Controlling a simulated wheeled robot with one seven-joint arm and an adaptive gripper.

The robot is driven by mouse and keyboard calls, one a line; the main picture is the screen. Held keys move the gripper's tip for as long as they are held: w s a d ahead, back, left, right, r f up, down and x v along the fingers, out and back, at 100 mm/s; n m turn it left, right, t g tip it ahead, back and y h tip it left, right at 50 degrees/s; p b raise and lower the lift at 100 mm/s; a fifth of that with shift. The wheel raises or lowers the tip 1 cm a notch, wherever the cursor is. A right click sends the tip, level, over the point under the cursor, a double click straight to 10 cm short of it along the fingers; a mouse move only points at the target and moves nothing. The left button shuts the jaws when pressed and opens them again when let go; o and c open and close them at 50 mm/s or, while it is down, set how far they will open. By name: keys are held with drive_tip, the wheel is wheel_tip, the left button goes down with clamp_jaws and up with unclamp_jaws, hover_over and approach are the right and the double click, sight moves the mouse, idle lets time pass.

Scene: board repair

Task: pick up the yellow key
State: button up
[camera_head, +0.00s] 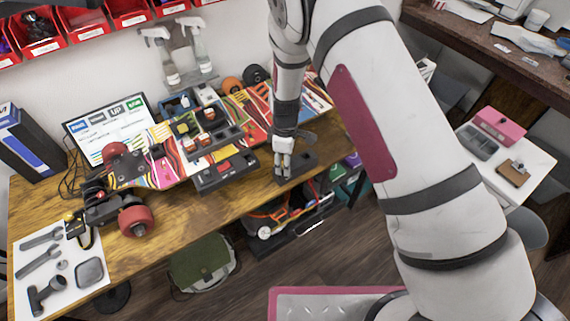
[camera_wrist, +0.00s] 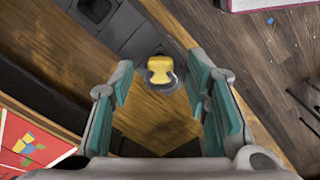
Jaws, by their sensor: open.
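The yellow key (camera_wrist: 159,66) shows in the wrist view, with a yellow head and a greyish part at its lower edge. It lies on or just above the wooden table surface, beside a dark tray-like block (camera_wrist: 128,32). My gripper (camera_wrist: 160,85) is open, with its teal-lined fingers to the left and right of the key in the picture and no visible contact. In the head view my gripper (camera_head: 283,160) points down over the dark block (camera_head: 296,170) near the table's front edge. I cannot make out the key there.
A colourful skateboard deck (camera_head: 160,170) lies on the wooden table (camera_head: 170,215) left of my gripper. A black tray with a red item (camera_head: 222,172) is close on the left. Bins and bags (camera_head: 270,222) sit below the front edge.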

drive_tip(key=shift+c, duration=0.5)
clamp_jaws()
drive_tip(key=shift+r, duration=0.1)
drive_tip(key=shift+w+r, duration=0.1)
drive_tip(key=shift+r, duration=0.75)
drive_tip(key=shift+s+d+r+b, duration=0.1)
drive_tip(key=shift+s+r+b, duration=0.15)
drive_tip(key=shift+r, duration=0.2)
drive_tip(key=shift+s+d+r+b, duration=0.1)
drive_tip(key=shift+s+r+b, duration=0.1)
drive_tip(key=shift+r, duration=0.25)
drive_tip(key=s+d, duration=0.2)
drive_tip(key=s, duration=0.5)
drive_tip(key=s+d+r, duration=0.1)
drive_tip(key=s+d, duration=0.1)
drive_tip(key=s, duration=0.5)
drive_tip(key=shift+s+d+r, duration=0.2)
drive_tip(key=shift+s+d, duration=0.1)
drive_tip(key=shift+r, duration=0.1)
